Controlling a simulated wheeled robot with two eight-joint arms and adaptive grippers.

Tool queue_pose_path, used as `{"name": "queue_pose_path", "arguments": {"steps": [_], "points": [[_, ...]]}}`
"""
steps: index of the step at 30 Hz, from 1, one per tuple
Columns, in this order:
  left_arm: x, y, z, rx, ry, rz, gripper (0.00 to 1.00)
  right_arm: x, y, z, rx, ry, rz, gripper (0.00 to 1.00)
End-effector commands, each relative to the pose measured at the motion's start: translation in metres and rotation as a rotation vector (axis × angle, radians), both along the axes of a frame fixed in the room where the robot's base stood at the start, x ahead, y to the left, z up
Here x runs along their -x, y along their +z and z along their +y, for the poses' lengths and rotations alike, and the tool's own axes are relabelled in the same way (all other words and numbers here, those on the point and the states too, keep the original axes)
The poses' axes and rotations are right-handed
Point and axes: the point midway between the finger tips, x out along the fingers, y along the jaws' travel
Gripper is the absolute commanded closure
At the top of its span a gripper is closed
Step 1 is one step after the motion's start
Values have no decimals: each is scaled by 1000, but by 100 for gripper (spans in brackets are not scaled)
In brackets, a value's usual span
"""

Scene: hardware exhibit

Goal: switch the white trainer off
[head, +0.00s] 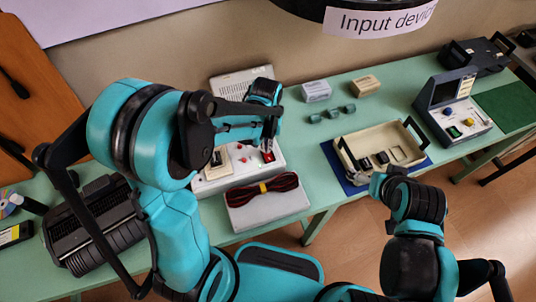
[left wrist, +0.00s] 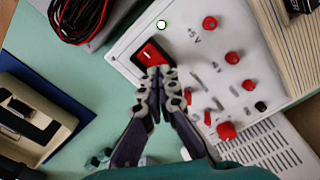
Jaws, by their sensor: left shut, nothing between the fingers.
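The white trainer (head: 279,163) stands on the green table, partly hidden by my left arm in the head view. Its sloped panel (left wrist: 195,60) fills much of the left wrist view, with red knobs and terminals. A red rocker switch in a black frame (left wrist: 149,52) sits near the panel's edge, with a small pale round lamp (left wrist: 161,24) beside it. My left gripper (left wrist: 156,76) is shut and empty, its fingertips at the switch's near end; I cannot tell whether they touch. It shows over the panel in the head view (head: 268,143). My right gripper (head: 382,181) is by the cream tray; its fingers are unclear.
A grey box with a red-black cable bundle (head: 262,189) lies in front of the trainer. A cream tray (head: 408,133) on a blue mat is to the right. Small teal pieces (head: 331,114) and two boxes (head: 316,91) stand behind. Green table is bare between trainer and tray.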

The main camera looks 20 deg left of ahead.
Motion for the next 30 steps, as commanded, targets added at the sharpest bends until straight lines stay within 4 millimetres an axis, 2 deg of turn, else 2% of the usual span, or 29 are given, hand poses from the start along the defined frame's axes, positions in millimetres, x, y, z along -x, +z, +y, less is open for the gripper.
{"name": "queue_pose_path", "arguments": {"steps": [30], "points": [[0, -16, 0, 0, 0, 0, 100, 0, -14, 0, 0, 0, 0, 0]]}}
